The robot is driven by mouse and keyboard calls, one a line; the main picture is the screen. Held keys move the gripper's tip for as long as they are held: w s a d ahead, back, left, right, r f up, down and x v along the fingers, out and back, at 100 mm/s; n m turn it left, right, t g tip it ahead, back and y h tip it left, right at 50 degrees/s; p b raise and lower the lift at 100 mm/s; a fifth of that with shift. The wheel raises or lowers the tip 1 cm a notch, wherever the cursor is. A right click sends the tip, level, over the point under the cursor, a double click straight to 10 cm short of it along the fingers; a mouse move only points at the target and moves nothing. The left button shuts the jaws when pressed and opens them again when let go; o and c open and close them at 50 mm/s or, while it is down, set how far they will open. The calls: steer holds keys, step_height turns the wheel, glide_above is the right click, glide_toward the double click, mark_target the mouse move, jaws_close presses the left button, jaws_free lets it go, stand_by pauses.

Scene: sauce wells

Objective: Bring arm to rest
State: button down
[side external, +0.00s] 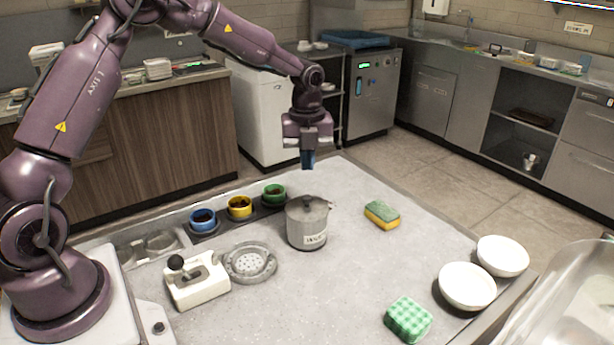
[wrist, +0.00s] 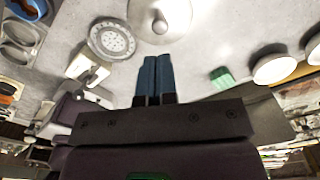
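My gripper (side external: 307,160) hangs in the air above the far side of the table, behind the lidded metal pot. Its blue fingers point down. In the wrist view my gripper (wrist: 157,60) has its two blue fingers together, with nothing visible between them. The table (side external: 345,290) is grey and speckled. The metal pot (side external: 307,226) stands upright near its middle with its lid on. Blue (side external: 203,221), yellow (side external: 239,207) and green (side external: 274,194) sauce cups sit in a row in a dark holder to the left of the pot.
A white device with a black knob (side external: 196,283) and a round perforated drain (side external: 250,262) are at the left. A green-yellow sponge (side external: 382,214) lies right of the pot. A green checked block (side external: 408,319) and two white bowls (side external: 467,285) are at the right. Table around the sponge is clear.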

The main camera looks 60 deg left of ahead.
steer(key=shift+n, duration=0.6)
steer(key=s+d+r+n+t, duration=0.2)
steer(key=s+d+r+n, duration=0.2)
steer(key=s+r+n, duration=0.4)
steer(key=s+d+r+n+t, duration=0.3)
steer(key=s+d+r+n, duration=0.2)
steer(key=s+n, duration=0.9)
steer(key=shift+s+r+n+t, duration=0.3)
steer(key=shift+s+r, duration=1.3)
steer(key=shift+s, duration=0.6)
